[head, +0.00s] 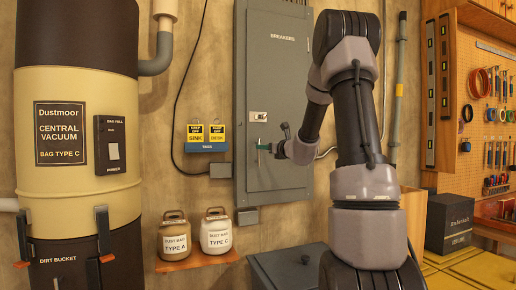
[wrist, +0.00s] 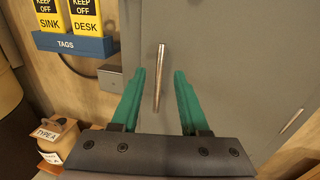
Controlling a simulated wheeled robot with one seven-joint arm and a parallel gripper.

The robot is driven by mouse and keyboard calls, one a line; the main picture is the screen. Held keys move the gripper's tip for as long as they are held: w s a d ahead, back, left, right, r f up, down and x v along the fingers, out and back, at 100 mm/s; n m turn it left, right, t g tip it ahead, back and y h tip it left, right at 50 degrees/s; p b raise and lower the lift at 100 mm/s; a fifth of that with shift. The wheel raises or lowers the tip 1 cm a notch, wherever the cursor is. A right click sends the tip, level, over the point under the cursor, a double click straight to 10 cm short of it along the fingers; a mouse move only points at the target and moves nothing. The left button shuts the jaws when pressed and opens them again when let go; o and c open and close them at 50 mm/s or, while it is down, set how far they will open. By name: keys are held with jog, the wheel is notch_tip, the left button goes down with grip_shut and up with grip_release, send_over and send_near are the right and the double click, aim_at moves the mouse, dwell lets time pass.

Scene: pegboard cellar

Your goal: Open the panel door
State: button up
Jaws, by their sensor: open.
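The grey breaker panel (head: 275,75), labelled BREAKERS, is on the wall in the middle of the head view, and its door looks shut. In the wrist view its grey face (wrist: 235,60) fills the upper right. A slim metal bar handle (wrist: 160,75) stands nearly upright on the door, between the green fingertips in the picture. My gripper (head: 264,147) is in front of the door's left part, below a small latch plate (head: 258,117). Its fingers are open, one on each side of the handle, with gaps to it. I cannot tell how far the handle is in depth.
A blue tag holder (head: 207,147) with yellow KEEP OFF tags hangs left of the panel. Two jars (head: 215,233) stand on a small shelf below. The vacuum cylinder (head: 75,120) is at the left. A pegboard with tools (head: 480,120) is at the right.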

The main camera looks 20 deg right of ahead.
jog(key=w, duration=0.2)
jog(key=w+a, duration=0.1)
jog(key=w, duration=0.2)
grip_shut()
dwell(1.4)
